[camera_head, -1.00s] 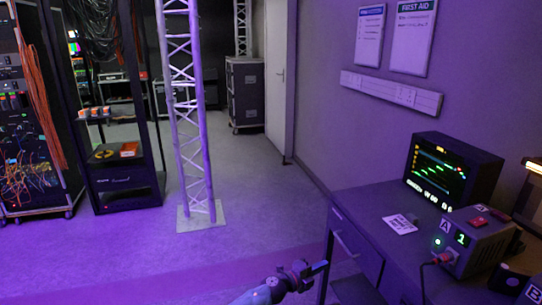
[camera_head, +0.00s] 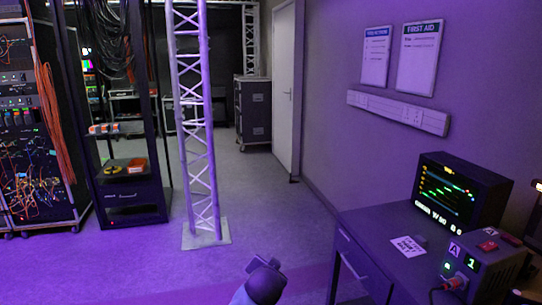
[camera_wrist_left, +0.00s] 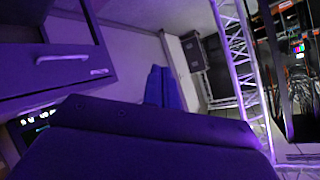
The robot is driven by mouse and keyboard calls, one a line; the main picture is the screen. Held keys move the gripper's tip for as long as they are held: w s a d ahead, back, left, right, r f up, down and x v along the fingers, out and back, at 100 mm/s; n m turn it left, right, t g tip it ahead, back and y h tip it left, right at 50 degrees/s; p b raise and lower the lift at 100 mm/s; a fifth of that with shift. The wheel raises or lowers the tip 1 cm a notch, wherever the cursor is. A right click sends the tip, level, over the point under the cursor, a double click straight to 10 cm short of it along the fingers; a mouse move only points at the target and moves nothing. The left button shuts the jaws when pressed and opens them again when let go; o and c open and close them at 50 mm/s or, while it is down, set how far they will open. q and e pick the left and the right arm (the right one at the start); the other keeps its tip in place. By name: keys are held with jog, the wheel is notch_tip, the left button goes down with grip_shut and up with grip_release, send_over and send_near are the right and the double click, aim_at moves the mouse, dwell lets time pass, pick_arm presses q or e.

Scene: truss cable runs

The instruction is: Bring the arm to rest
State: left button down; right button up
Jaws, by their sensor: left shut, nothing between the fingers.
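My left gripper (camera_head: 264,263) shows at the bottom middle of the head view, in front of the open floor and left of the desk. Its fingertips are hard to make out there. In the left wrist view the two fingers (camera_wrist_left: 165,88) lie together, shut, with nothing between them. The gripper touches nothing that I can see. My right gripper is not in view.
A desk (camera_head: 362,262) with a drawer, a monitor (camera_head: 461,192) and a box marked A (camera_head: 484,262) stands at the right. A truss tower (camera_head: 195,120) stands ahead, left of centre. Equipment racks (camera_head: 133,200) stand at the left. The floor between is clear.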

pick_arm(q)
jog(key=s+a+f+n+g+p, duration=0.1)
jog(key=s+a+f+g, duration=0.2)
jog(key=s, duration=1.2)
jog(key=s+a+f+n+g+p, duration=0.2)
jog(key=s+a+f, duration=0.3)
jog(key=s, duration=0.9)
jog(key=s+a+f+n+g+h+p, duration=0.1)
jog(key=s+a+f+g, duration=0.3)
jog(key=s+f, duration=0.5)
jog(key=s+a+n, duration=0.1)
jog(key=s, duration=0.5)
jog(key=shift+s+f+g+p, duration=0.15)
jog(key=shift+s+g+p, duration=0.15)
jog(key=shift+g+p, duration=0.1)
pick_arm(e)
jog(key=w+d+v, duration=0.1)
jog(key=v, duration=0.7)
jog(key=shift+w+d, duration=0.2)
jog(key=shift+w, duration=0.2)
